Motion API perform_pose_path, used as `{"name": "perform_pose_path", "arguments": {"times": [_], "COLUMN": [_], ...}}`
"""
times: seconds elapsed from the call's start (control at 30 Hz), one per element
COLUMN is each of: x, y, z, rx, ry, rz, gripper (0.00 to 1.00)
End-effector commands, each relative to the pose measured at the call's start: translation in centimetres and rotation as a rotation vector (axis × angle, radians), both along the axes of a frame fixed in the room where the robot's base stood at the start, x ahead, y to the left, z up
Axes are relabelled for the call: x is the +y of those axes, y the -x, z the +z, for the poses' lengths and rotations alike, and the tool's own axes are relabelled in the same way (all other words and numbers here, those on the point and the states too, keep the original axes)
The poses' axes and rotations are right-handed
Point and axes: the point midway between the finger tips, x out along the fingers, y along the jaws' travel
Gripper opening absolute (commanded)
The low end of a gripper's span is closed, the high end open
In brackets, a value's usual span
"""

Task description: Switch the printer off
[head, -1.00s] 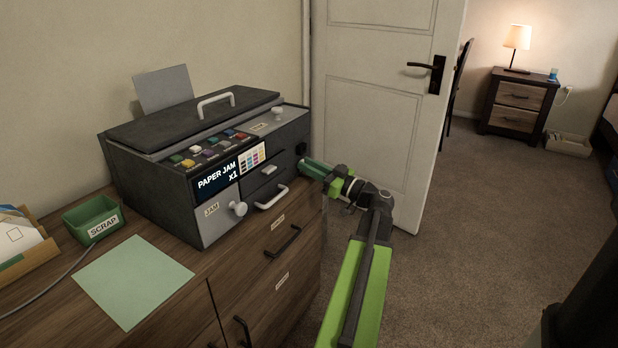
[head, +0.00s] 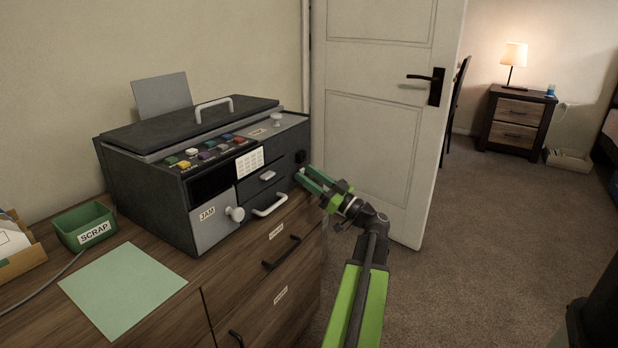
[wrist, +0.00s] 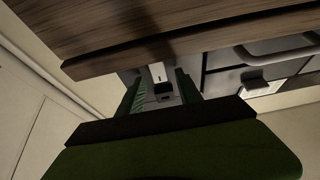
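The dark grey printer (head: 150,190) stands on the wooden cabinet top, and its display (head: 210,182) is dark and blank. A small black switch (head: 300,157) sits at the right end of its front face. My gripper (head: 307,177) is at that end, just in front of and slightly below the switch. In the wrist view, the two green fingers (wrist: 160,93) are apart with nothing held between them. A pale strip and a small dark part (wrist: 163,89) of the printer front show in the gap beyond them. I cannot tell whether the fingers touch the printer.
A jam door (head: 212,217) with a round knob and a white-handled drawer (head: 268,206) are left of my gripper. A green scrap bin (head: 84,226) and a pale green sheet (head: 122,288) lie on the cabinet. A white door (head: 375,130) stands behind; open carpet lies right.

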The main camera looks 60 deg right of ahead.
Motion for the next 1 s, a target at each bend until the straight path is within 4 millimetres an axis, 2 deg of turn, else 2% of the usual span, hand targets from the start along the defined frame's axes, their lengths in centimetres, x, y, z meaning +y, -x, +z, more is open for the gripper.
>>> {"name": "perform_pose_path", "arguments": {"times": [0.17, 0.27, 0.7, 0.83, 1.0], "x": [0.0, 0.0, 0.0, 0.1, 0.1], "y": [0.3, 1.4, 12.3, 14.6, 16.0], "z": [-0.2, -0.9, -5.7, -6.5, -6.8], "rx": [0.000, 0.000, 0.000, 0.000, 0.000], "ry": [0.000, 0.000, 0.000, 0.000, 0.000], "rz": [-0.001, -0.001, -0.003, -0.003, 0.000], "gripper": [0.42, 0.42, 0.42, 0.42, 0.42]}}
